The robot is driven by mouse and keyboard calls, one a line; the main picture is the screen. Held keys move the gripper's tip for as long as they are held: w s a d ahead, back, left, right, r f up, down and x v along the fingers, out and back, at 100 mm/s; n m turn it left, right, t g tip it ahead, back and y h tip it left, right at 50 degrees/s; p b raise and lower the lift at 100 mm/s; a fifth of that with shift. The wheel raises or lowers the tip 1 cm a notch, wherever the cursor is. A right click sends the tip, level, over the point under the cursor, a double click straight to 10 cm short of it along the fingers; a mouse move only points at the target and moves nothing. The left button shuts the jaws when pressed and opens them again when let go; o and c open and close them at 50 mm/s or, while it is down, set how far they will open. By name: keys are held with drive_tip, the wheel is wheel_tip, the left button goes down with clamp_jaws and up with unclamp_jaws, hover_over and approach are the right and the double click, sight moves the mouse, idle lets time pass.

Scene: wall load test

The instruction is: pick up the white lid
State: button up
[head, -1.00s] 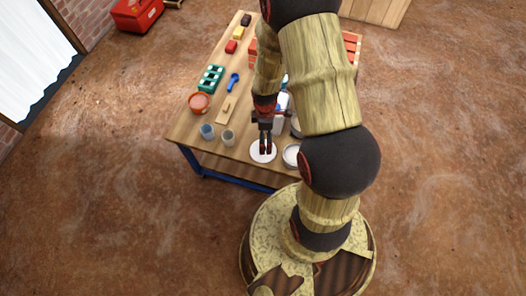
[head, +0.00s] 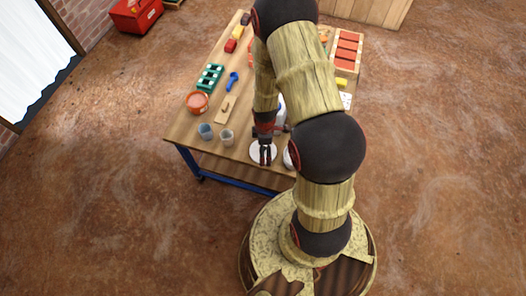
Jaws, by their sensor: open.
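The white lid (head: 254,154) is a flat round disc lying near the front edge of the wooden table (head: 187,132) in the head view. My gripper (head: 265,161) is right over it, pointing down, with its two dark fingers a little apart. The fingers cover the middle of the lid. I cannot tell whether the fingertips touch it. Nothing shows between the fingers.

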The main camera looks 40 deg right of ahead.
drive_tip(key=shift+r, duration=0.1)
drive_tip(key=c, duration=1.4)
